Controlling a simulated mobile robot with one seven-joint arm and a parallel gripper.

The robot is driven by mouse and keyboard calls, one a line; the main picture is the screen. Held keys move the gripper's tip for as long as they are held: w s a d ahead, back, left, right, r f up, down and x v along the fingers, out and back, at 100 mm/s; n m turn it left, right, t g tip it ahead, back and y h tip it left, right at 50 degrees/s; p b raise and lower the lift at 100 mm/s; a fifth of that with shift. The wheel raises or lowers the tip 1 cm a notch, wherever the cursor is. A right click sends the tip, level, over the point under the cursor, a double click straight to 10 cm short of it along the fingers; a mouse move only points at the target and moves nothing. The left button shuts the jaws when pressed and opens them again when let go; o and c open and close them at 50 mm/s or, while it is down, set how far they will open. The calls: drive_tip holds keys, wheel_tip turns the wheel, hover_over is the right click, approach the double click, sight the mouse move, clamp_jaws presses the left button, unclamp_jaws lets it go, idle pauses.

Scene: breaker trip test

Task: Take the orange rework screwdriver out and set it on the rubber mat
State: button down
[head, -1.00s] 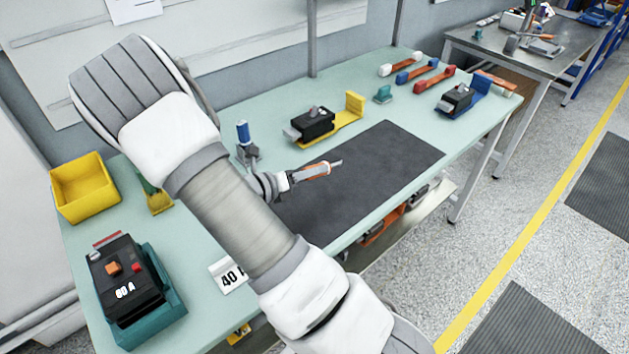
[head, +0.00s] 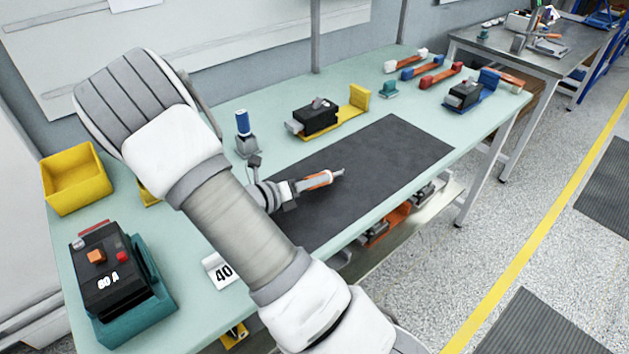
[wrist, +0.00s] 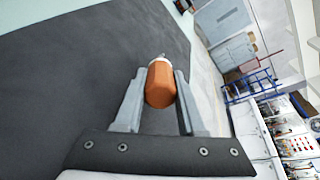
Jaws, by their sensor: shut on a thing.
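The orange screwdriver (head: 318,180) is held by my gripper (head: 300,185) over the dark rubber mat (head: 385,155). Its orange handle (wrist: 160,84) shows end-on between the two fingers in the wrist view, and its tip points away from my gripper (wrist: 158,95). In the head view the screwdriver lies roughly level, with its tip to the right. I cannot tell how much gap there is between it and the mat. My forearm hides the mat's left part.
A black breaker on a yellow holder (head: 340,126) stands behind the mat. A blue-topped item (head: 243,124) stands near my wrist. A yellow bin (head: 75,182) and a black 80 A breaker in a teal holder (head: 150,315) are at the left. The mat's right part is clear.

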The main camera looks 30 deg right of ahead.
drive_tip(key=shift+f, duration=0.1)
drive_tip(key=shift+c, duration=2.1)
unclamp_jaws()
drive_tip(key=shift+a, duration=0.1)
drive_tip(key=p+v, duration=0.1)
drive_tip(key=v, duration=1)
drive_tip(key=shift+s+a+p, duration=0.15)
drive_tip(key=shift+a+p, duration=0.15)
drive_tip(key=shift+a, duration=0.1)
